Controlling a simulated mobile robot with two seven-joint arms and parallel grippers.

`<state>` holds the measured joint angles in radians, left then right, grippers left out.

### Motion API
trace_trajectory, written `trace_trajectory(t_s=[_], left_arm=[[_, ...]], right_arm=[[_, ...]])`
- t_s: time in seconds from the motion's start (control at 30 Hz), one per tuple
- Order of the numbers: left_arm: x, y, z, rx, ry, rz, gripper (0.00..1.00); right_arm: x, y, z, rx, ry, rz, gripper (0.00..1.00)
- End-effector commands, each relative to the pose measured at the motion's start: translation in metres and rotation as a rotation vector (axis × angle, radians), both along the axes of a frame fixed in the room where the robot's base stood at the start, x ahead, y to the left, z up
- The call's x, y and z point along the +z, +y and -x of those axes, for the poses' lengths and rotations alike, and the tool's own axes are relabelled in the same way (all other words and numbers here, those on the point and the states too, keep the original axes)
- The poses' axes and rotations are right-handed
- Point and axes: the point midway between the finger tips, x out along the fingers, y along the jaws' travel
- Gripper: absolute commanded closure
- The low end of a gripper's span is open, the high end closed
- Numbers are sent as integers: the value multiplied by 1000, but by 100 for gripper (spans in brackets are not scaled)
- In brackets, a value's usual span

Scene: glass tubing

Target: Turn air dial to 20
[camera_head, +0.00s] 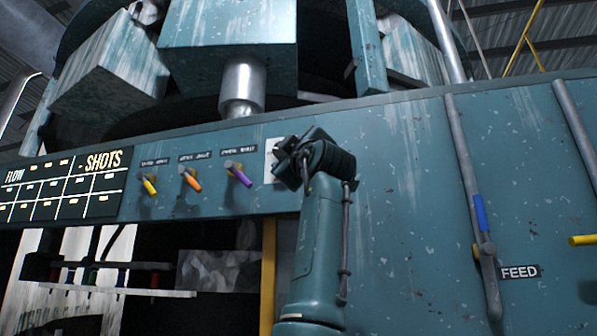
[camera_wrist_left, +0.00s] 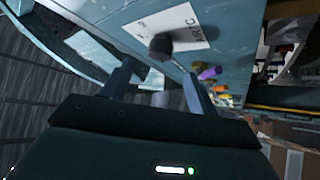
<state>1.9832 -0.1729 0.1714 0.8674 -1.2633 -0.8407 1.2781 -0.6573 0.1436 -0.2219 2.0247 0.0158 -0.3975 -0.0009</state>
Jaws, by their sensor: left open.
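My left gripper (camera_head: 292,158) is raised in front of the blue panel, at a white plate (camera_head: 271,162) that it partly covers. In the left wrist view, the fingers of my left gripper (camera_wrist_left: 160,76) are apart with nothing held between them. A round black knob (camera_wrist_left: 162,46) stands on the white plate (camera_wrist_left: 182,24) beyond the fingertips, apart from them. The plate's lettering is only partly legible, and I cannot read the dial's setting. In the head view the gripper hides this knob. My right gripper is not in view.
Yellow (camera_head: 149,185), orange (camera_head: 191,181) and purple (camera_head: 239,176) knobs sit left of the gripper. A black FLOW/SHOTS board (camera_head: 70,186) is farther left. A FEED lever (camera_head: 484,246) stands at the right. The panel between plate and lever is mostly clear.

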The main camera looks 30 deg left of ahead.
Motion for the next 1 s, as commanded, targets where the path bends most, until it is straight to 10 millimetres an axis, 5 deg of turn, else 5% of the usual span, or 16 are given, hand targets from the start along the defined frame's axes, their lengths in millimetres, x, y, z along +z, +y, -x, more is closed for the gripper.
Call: trace_trajectory(t_s=[0.3, 1.0], left_arm=[[-29, -34, 30, 0, 0, 0, 41], [-30, -38, 34, 0, 0, 1, 41]], right_arm=[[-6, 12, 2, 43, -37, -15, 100], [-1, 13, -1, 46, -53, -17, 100]])
